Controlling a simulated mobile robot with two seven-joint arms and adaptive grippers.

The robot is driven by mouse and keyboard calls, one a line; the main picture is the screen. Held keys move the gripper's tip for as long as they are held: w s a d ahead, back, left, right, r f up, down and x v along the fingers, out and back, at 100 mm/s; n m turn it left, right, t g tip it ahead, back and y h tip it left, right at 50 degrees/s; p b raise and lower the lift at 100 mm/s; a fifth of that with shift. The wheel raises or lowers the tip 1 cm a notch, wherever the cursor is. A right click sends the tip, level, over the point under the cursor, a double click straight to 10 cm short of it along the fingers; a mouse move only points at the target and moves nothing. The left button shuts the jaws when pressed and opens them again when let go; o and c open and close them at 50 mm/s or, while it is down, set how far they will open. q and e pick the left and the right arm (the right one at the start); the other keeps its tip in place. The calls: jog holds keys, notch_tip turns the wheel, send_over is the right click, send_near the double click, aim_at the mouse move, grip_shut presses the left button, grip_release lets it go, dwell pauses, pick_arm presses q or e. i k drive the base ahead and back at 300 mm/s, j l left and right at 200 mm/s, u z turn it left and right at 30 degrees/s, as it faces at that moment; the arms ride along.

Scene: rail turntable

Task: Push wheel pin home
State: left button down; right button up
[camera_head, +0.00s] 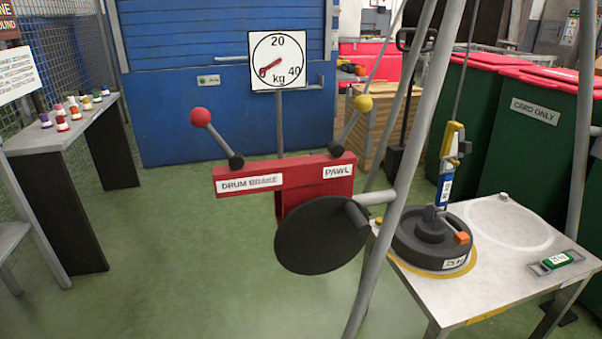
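No part is clearly marked as the wheel pin. On the right table, a dark round weight (420,240) lies flat with a white label. An orange block (462,238) sits at the right of its top; I cannot tell whether it is the pin or how deep it sits. A yellow and blue hook unit (446,180) on a cable stands over the weight's centre post. A black drum disc (318,236) hangs below the red lever box (285,178) labelled DRUM BRAKE and PAWL. Neither of my grippers is in view.
Grey poles (405,180) stand between the drum and the right table (480,290). A red-knobbed lever (215,135) and a yellow-knobbed lever (352,122) tilt outward. A kg dial (277,61) stands behind. A left shelf (75,125) holds small coloured weights. Green floor is open at left.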

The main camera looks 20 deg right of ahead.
aim_at(462, 238)
jog(key=z, duration=1.3)
